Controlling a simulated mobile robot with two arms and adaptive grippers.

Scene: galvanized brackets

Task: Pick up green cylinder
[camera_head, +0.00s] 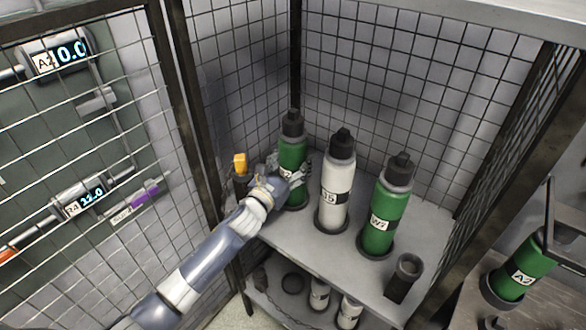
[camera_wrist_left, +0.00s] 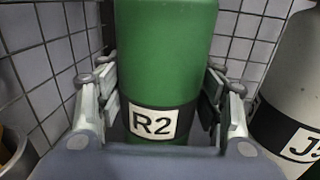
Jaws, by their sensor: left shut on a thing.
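A green cylinder with a black cap (camera_head: 291,152) stands upright at the back left of the grey shelf. In the left wrist view the same green cylinder (camera_wrist_left: 168,60) fills the middle, with a black band and a label reading R2. My left gripper (camera_head: 292,178) reaches it from the front left, and its two fingers are shut on the lower part of the cylinder. In the wrist view the left gripper (camera_wrist_left: 163,112) has one finger on each side of it. The cylinder's base is partly hidden by the gripper. My right gripper is not in view.
A white cylinder (camera_head: 337,185) stands close to the right, and another green cylinder labelled W7 (camera_head: 385,215) beyond it. A dark empty cup (camera_head: 404,278) is at the shelf's front right. A yellow-topped item (camera_head: 240,164) is left of my gripper. Mesh walls enclose the back.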

